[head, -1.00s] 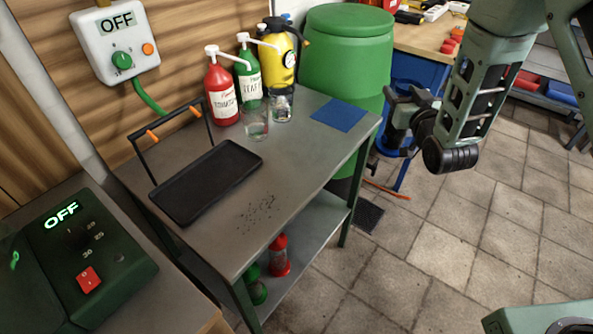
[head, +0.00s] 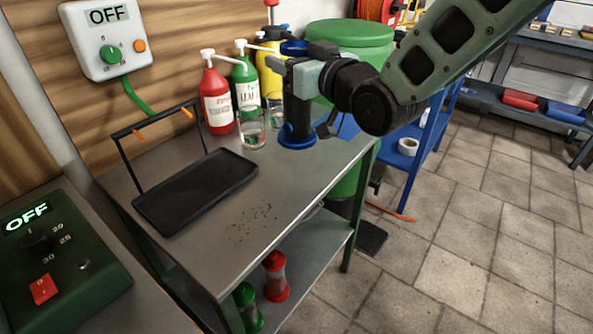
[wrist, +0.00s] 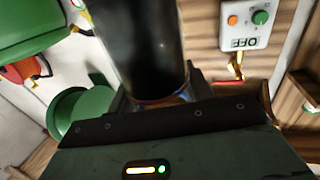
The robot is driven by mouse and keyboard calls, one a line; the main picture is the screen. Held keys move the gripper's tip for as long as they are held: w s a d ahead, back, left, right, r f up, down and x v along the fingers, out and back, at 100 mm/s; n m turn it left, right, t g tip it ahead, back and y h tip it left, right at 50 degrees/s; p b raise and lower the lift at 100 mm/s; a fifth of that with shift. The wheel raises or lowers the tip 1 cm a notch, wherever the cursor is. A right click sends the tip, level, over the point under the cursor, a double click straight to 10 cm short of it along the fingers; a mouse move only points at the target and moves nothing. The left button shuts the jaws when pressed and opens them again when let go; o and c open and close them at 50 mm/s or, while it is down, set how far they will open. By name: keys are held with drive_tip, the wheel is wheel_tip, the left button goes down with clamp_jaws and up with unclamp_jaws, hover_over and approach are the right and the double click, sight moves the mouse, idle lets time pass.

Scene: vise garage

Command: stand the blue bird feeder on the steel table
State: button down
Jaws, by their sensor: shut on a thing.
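The blue bird feeder (head: 297,138) is upright over the far right part of the steel table (head: 205,240), with its blue base low at the tabletop. I cannot tell whether the base touches. My gripper (head: 292,72) is shut around its upper part, coming in from the right, and hides much of its tube. The blue top shows just above the gripper. In the wrist view the feeder's dark tube (wrist: 148,45) stands between the jaws.
Left of the feeder stand two glasses (head: 252,130), a red bottle (head: 217,98) and a green bottle (head: 244,82). A black tray (head: 195,192) lies at left. Dark specks lie mid-table. Red (head: 276,277) and green (head: 247,307) feeders stand on the lower shelf.

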sight(292, 111)
wheel_tip(292, 111, down, 10)
drive_tip(key=shift+r+b, duration=0.2)
drive_tip(key=shift+b, duration=0.1)
drive_tip(key=shift+f, duration=0.2)
drive_tip(key=c, duration=0.6)
unclamp_jaws()
drive_tip(key=shift+r, duration=0.15)
